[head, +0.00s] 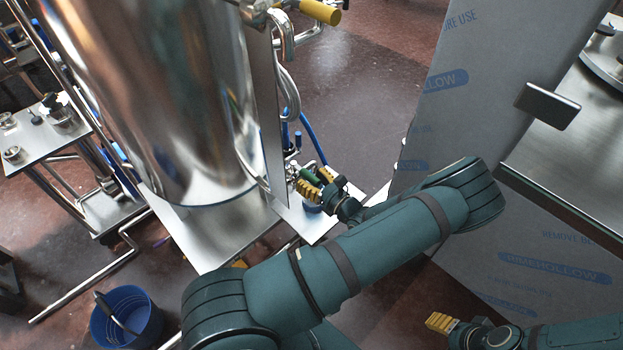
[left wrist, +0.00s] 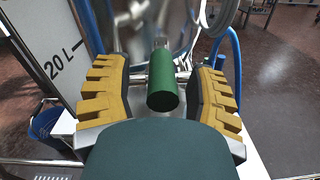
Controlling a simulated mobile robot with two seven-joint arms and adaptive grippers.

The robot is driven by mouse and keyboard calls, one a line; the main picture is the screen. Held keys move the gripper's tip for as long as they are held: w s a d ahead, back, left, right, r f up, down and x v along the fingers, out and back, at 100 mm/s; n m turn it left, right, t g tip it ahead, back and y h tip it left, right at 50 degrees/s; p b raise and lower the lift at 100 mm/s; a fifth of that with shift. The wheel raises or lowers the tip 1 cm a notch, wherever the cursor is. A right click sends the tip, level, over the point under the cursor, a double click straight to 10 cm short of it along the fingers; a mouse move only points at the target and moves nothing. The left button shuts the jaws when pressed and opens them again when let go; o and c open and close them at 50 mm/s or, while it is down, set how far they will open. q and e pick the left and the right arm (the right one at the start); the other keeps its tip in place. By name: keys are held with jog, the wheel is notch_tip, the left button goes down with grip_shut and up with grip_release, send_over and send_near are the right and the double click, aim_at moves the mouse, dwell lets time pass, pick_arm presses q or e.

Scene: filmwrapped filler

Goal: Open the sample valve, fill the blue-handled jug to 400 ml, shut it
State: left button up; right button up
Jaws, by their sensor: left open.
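The sample valve's green handle (head: 312,177) is at the foot of the steel tank, above a small metal shelf. In the left wrist view the green handle (left wrist: 162,80) stands between the yellow fingers of my left gripper (left wrist: 163,92), with a gap on both sides. In the head view my left gripper (head: 318,186) is open around the handle. A small blue thing (head: 312,208) shows just below it on the shelf, mostly hidden; I cannot tell whether it is the jug. My right gripper (head: 441,322) is low at the right, away from the valve, its opening unclear.
The shiny tank (head: 165,90) fills the upper left. A blue hose (head: 313,138) rises behind the valve. A film-wrapped panel (head: 440,130) stands right, beside a steel table (head: 590,150). A blue bucket (head: 127,318) is on the floor. A "20 L" mark shows in the left wrist view.

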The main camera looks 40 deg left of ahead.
pick_arm(q)
jog(key=shift+d, duration=0.1)
jog(key=s+d, duration=0.1)
jog(key=d, duration=1)
jog(key=shift+d, duration=0.4)
jog(key=shift+s, duration=0.1)
